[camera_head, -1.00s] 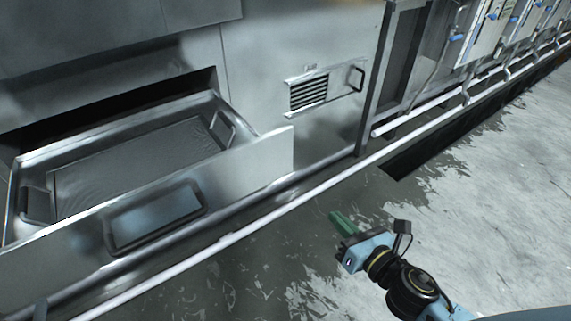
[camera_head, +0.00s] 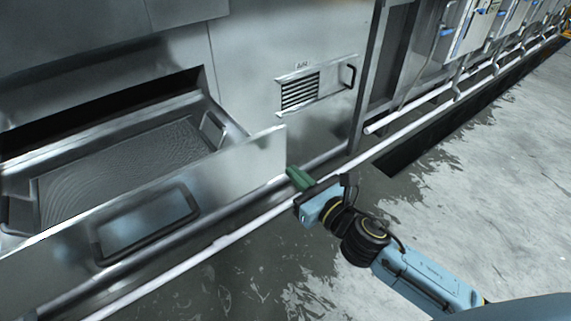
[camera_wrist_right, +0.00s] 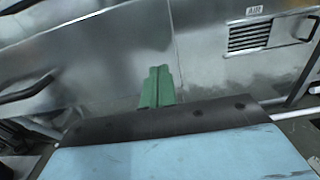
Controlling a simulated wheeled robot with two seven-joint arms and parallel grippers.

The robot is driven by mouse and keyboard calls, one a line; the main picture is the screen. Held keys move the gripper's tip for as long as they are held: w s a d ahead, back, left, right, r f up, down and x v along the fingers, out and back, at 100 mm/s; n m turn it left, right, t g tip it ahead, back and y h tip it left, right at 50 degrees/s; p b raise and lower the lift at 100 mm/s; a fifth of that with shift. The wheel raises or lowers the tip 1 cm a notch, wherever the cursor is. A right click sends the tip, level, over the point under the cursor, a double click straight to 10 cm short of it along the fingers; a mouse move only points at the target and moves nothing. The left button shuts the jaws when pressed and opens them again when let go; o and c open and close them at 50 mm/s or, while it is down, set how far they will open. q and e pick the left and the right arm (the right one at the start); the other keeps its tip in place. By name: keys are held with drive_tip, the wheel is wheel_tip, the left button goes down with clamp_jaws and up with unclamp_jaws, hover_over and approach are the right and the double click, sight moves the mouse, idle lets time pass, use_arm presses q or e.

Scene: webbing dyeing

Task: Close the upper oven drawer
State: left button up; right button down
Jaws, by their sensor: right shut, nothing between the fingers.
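The open metal drawer (camera_head: 245,161) sticks out of the steel oven (camera_head: 255,45) on the left in the head view. A dark bar handle (camera_head: 147,222) is on its front panel, and a dark metal tray (camera_head: 130,165) lies inside. My right gripper (camera_head: 298,178), with green fingers shut and empty, is by the right end of the front panel. The fingers also show in the right wrist view (camera_wrist_right: 157,88), in front of the panel (camera_wrist_right: 85,50). I cannot tell whether they touch it. My left gripper is not in view.
A vented panel (camera_head: 300,92) with a small handle is on the oven face right of the drawer. A pale pipe (camera_head: 245,232) runs low along the oven's front. Open wet concrete floor (camera_head: 490,190) lies to the right.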

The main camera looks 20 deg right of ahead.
sight(277, 157)
drive_tip(key=x, duration=0.3)
drive_tip(key=shift+w, duration=0.2)
drive_tip(key=shift+w+a+b, duration=0.15)
drive_tip(key=shift+w+b, duration=0.15)
drive_tip(key=shift+w, duration=0.05)
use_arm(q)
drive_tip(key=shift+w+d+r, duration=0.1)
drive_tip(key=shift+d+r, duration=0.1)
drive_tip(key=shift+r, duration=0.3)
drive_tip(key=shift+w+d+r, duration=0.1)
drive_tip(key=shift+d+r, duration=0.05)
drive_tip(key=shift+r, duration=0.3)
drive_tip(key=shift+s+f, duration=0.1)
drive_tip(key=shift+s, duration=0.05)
